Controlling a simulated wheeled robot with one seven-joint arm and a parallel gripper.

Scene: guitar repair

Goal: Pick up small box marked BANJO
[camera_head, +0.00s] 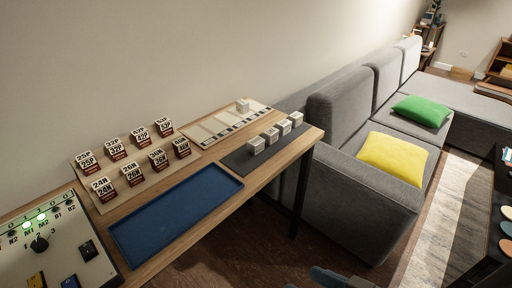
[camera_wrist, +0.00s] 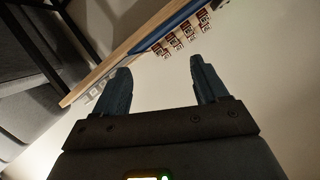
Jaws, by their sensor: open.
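Several small pale boxes stand in a row on a dark mat (camera_head: 238,159) at the right end of the table: a nearest box (camera_head: 256,146), then others behind it up to the far box (camera_head: 296,118). Another small pale box (camera_head: 242,105) stands on a pale slotted board (camera_head: 204,132). Their markings are too small to read, so I cannot tell which is marked BANJO. My gripper (camera_wrist: 163,82) is open and empty, apart from the table. Small pale boxes (camera_wrist: 97,94) also show in the wrist view, beyond the left finger.
Several numbered cards stand in two rows, including one marked 25P (camera_head: 86,162). A blue tray (camera_head: 176,217) lies in front of them, empty. A control panel (camera_head: 52,252) with a knob is at bottom left. A grey sofa (camera_head: 345,195) stands close to the table's right end.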

